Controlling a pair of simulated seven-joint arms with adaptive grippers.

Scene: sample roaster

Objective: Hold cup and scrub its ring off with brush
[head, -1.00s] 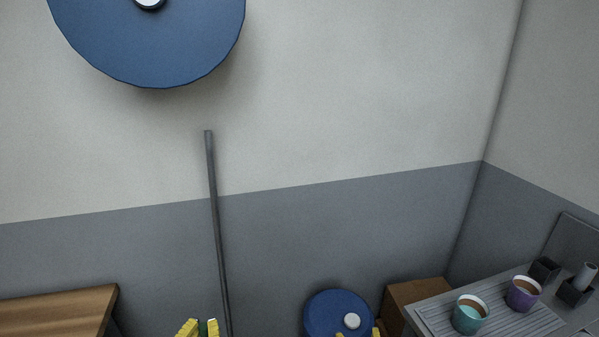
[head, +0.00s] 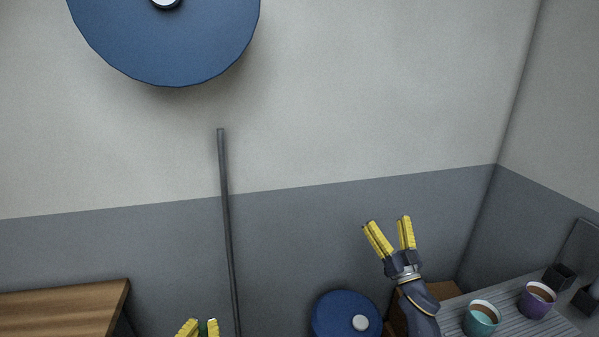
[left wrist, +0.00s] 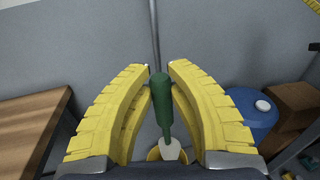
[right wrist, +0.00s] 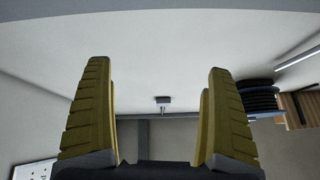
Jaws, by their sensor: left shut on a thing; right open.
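My left gripper (head: 199,322) is at the bottom edge of the head view. In the left wrist view it (left wrist: 160,70) is shut on a green-handled brush (left wrist: 161,100); the pale lower part of the brush is partly hidden between the fingers. My right gripper (head: 388,220) is raised, open and empty, pointing up in the head view; its two fingers stand wide apart in the right wrist view (right wrist: 158,80). A teal cup (head: 482,320) and a purple cup (head: 537,300) stand upright at the lower right, brown inside, apart from both grippers. I cannot make out a ring on either.
The cups stand on a grey ridged surface (head: 510,328). Dark small containers (head: 560,276) are behind them. A blue drum (head: 345,315) and a brown box (head: 440,291) are near my right arm. A wooden tabletop (head: 60,308) is at left, a thin pole (head: 228,230) by the wall.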

